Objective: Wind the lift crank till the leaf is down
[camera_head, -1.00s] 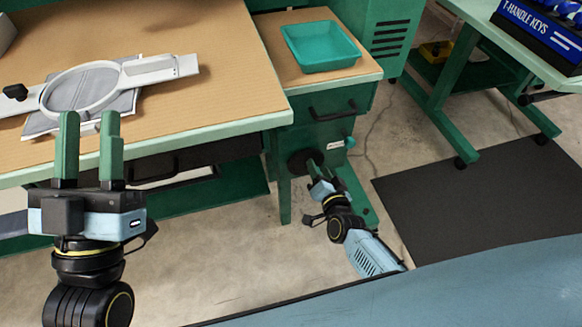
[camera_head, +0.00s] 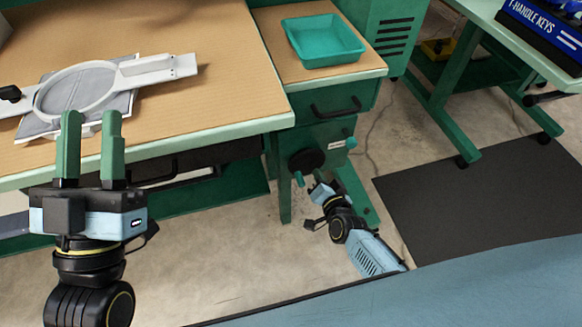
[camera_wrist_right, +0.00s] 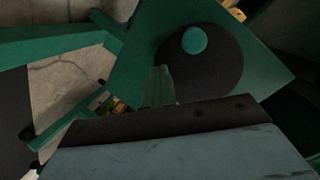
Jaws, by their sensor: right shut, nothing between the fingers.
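The lift crank is a dark round disc (camera_head: 306,160) low on the green cabinet. In the right wrist view its disc (camera_wrist_right: 203,65) carries a round teal knob (camera_wrist_right: 194,40). My right gripper (camera_wrist_right: 158,72) is shut and empty in front of the disc, its fingers apart from the knob in the picture; their gap in depth is unclear. In the head view my right gripper (camera_head: 309,182) is small, just below the disc. The wooden leaf (camera_head: 285,72) with a green edge adjoins the main table. My left gripper (camera_head: 92,116) is open and empty before the table's front edge.
A teal tray (camera_head: 324,58) rests on the leaf. A white hoop frame with grey cloth (camera_head: 80,92) lies on the main table (camera_head: 215,75). A drawer handle (camera_head: 335,108) is above the crank. A dark mat (camera_head: 480,205) and a green-legged bench stand right.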

